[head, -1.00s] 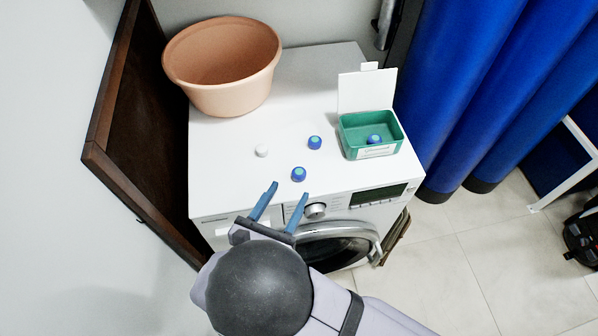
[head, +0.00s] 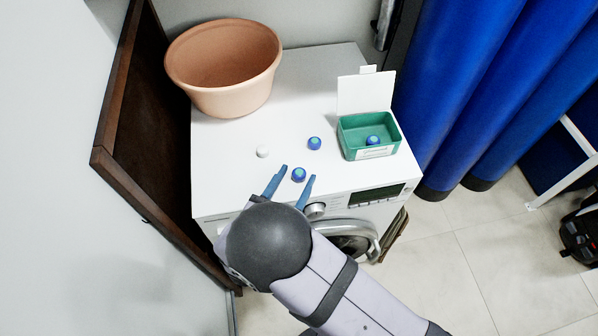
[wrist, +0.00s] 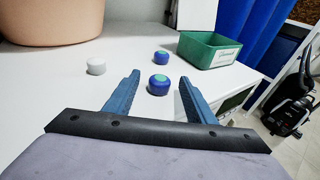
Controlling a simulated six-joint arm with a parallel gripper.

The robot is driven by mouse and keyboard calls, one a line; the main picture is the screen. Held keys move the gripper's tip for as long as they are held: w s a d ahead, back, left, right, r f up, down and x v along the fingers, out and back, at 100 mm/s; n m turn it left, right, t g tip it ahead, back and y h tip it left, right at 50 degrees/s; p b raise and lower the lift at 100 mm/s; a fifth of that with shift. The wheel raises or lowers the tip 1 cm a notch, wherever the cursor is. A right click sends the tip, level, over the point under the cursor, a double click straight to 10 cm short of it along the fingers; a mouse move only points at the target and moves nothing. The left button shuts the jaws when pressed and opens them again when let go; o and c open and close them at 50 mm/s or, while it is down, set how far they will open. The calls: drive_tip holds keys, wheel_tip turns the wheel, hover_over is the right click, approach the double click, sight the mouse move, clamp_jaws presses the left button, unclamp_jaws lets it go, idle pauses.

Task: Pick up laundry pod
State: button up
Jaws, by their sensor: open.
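A blue laundry pod with a teal top (head: 298,174) sits near the front edge of the white washing machine top. It also shows in the wrist view (wrist: 158,84), just beyond and between my fingertips. A second blue pod (head: 314,143) lies farther back, and it shows in the wrist view (wrist: 161,58) behind the first. A third blue pod (head: 373,141) lies in the green box (head: 357,155). My gripper (head: 299,173) is open and empty, its blue fingers on either side of the near pod in the head view. Whether the fingers touch it cannot be told.
A small white round piece (head: 262,152) lies left of the pods. A terracotta tub (head: 225,98) stands at the back left. The green box's white lid (head: 365,93) stands open. The machine top (head: 310,80) is clear at the back. A brown door panel rises on the left.

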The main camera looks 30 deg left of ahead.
drive_tip(key=c, duration=1.1)
drive_tip(key=shift+r, duration=0.1)
wheel_tip(320, 180, up, 10)
drive_tip(key=b, duration=0.1)
